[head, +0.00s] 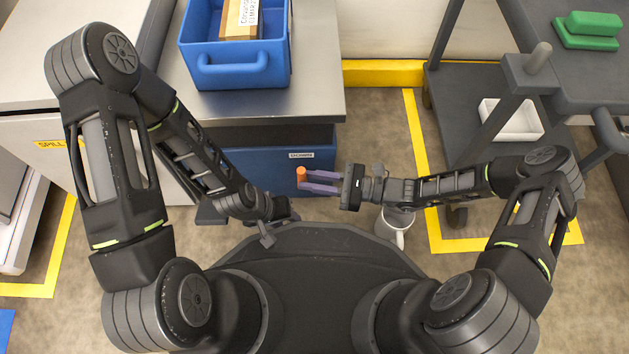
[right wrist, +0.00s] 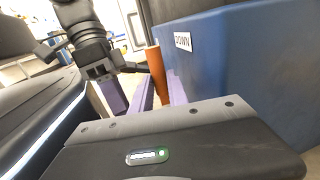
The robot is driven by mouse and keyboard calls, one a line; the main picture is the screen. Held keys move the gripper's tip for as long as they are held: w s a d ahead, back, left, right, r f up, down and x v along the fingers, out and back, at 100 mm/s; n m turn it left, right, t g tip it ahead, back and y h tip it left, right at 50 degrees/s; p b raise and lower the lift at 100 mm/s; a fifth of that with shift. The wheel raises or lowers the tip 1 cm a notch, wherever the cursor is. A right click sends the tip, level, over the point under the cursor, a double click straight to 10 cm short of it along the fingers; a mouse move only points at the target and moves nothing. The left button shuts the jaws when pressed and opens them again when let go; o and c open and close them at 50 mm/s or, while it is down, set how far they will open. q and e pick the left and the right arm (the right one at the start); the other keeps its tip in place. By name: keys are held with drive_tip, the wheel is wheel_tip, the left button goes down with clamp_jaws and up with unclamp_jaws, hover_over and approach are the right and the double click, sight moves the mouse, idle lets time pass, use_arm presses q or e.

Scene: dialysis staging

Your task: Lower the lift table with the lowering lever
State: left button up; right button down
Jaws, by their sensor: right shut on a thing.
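The lift table has a steel top (head: 318,95) and a blue base (head: 270,165) with a small white label (head: 301,155); in the right wrist view the label (right wrist: 183,42) appears to read DOWN. A short orange upright lever (head: 301,175) stands just in front of the base. My right gripper (head: 308,182) reaches in from the right and its purple fingers are shut on the orange lever. The lever also shows between the fingers in the right wrist view (right wrist: 157,72). My left gripper (head: 268,236) hangs near my body, left of the lever; its finger opening is unclear.
A blue bin (head: 236,72) holding a wooden box (head: 240,18) stands on the steel top. A grey cart (head: 475,95) at right carries a white tray (head: 511,121) and a green block (head: 588,28). A mug (head: 392,226) sits below my right forearm.

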drive_tip(key=shift+d+f, duration=0.1)
idle(0.3)
drive_tip(key=c, duration=1.3)
unclamp_jaws()
drive_tip(key=d+p, duration=0.2)
drive_tip(key=d, duration=0.5)
drive_tip(key=shift+s+d, duration=0.35)
drive_tip(key=shift+s, duration=0.1)
